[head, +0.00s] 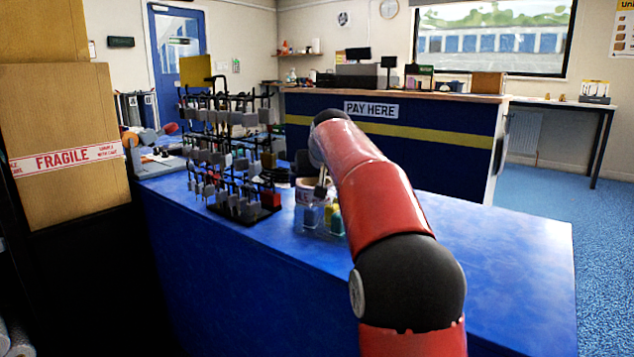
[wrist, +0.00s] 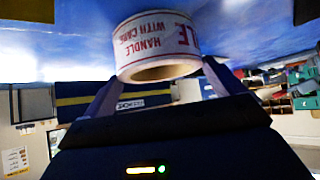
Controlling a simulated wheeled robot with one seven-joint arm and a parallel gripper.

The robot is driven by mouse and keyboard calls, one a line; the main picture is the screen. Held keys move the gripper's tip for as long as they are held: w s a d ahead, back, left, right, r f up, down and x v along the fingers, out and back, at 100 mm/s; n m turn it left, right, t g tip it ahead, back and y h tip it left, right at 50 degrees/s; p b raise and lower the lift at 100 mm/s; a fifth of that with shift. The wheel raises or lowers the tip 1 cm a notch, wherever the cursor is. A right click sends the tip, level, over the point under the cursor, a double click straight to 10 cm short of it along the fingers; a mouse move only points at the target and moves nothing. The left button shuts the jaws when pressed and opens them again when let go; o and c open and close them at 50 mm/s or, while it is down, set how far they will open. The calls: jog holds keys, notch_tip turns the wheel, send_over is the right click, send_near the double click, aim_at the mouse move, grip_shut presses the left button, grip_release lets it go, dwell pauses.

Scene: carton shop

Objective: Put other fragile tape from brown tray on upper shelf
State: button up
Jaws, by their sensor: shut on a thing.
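A white tape roll with red "HANDLE WITH CARE" lettering (wrist: 155,42) is between the fingers of my gripper (wrist: 160,75) in the wrist view. My gripper is shut on it. The wrist view appears upside down. In the head view, part of the pale roll (head: 312,187) shows beside my red arm, over the blue counter; my arm hides most of the gripper. I cannot make out the brown tray or the upper shelf for certain. A brown edge (wrist: 27,10) shows at the top left of the wrist view, too cropped to identify.
A black rack hung with padlocks (head: 232,150) stands on the blue counter (head: 500,250), left of my gripper. Small coloured items (head: 322,217) stand just below the roll. A FRAGILE-taped carton (head: 65,150) is at the left. The counter's right part is clear.

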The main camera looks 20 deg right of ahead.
jog(key=o, duration=0.7)
